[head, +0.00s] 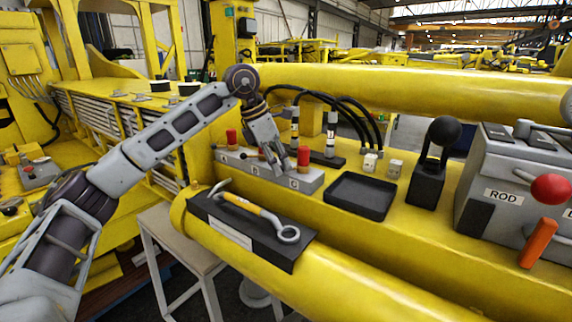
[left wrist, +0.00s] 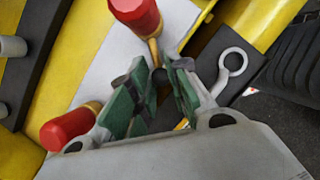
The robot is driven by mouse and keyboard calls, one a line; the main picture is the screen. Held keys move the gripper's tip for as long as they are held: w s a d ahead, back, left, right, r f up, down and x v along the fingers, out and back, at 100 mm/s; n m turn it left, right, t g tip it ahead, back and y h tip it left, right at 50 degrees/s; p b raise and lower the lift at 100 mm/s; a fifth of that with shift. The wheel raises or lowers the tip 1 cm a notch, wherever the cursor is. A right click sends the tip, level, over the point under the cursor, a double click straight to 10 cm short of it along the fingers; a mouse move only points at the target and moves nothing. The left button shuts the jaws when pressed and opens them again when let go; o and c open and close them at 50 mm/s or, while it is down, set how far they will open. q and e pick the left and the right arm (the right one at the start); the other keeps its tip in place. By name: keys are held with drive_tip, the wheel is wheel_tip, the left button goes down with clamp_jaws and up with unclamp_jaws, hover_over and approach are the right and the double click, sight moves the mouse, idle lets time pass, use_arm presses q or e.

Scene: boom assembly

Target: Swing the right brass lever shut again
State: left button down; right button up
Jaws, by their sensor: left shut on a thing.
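The right brass lever (left wrist: 154,50) shows in the left wrist view as a short brass rod below a red cap (left wrist: 135,14), with a dark ball end between my fingers. In the head view its red cap (head: 303,156) stands on the grey valve block (head: 304,184). My left gripper (head: 277,171) reaches down over the block, just left of that cap. In the left wrist view its green-padded fingers (left wrist: 159,80) are shut on the lever's end. The left red cap (head: 231,137) stands farther left, with a thin lever beside it. My right gripper is not in view.
A tool with a ring end (head: 289,234) lies on a black mat (head: 276,252) in front of the block. A black tray (head: 362,212) is to the right. Black hoses (head: 362,118) arch behind. A black joystick (head: 430,180) and a grey control box (head: 492,218) stand farther right.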

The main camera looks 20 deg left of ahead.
use_arm(q)
drive_tip(key=c, duration=1.3)
unclamp_jaws()
drive_tip(key=shift+c, duration=0.2)
drive_tip(key=v, duration=1.2)
drive_tip(key=shift+w, duration=0.1)
